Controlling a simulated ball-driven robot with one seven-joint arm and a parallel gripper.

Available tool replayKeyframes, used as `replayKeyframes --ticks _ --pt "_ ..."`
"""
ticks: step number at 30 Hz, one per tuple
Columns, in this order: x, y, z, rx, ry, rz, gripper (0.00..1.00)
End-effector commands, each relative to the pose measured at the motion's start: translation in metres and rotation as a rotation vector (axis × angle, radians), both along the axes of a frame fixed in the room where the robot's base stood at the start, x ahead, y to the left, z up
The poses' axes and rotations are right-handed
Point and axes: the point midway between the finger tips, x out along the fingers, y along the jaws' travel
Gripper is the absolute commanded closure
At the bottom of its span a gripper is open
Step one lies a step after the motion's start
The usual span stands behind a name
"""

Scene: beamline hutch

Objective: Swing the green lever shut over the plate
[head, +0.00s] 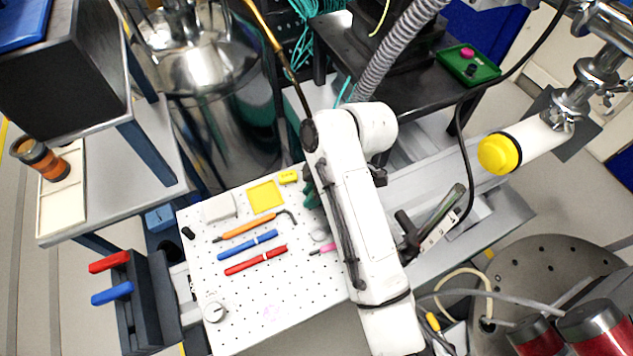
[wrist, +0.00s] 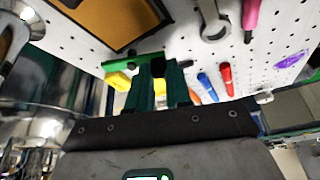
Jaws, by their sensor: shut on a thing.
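In the wrist view, a bright green lever (wrist: 122,65) runs along the near edge of a brown plate (wrist: 105,18) with a dark frame. The lever lies beside the plate's edge, not across its middle. My gripper (wrist: 160,68) has dark green fingers and is shut on the lever near its right end, with a black part between the fingertips. In the head view, my gripper (head: 311,190) shows only as a bit of dark green left of my white arm. My arm hides the lever and the plate there.
A white perforated board (head: 205,270) holds an orange hex key (head: 250,227), blue and red pens, a yellow tray (head: 265,196) and a dial (head: 215,311). A wrench (wrist: 212,20) lies near the plate. A steel vessel (head: 215,60) stands behind, and a yellow-capped tube (head: 497,154) is at right.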

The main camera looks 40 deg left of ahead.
Motion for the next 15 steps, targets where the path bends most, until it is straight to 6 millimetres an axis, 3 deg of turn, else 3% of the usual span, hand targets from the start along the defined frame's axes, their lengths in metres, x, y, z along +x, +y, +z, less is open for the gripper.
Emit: replayKeyframes --ticks 15 --pt "-0.012 0.012 0.004 -0.001 0.001 -0.489 1.0"
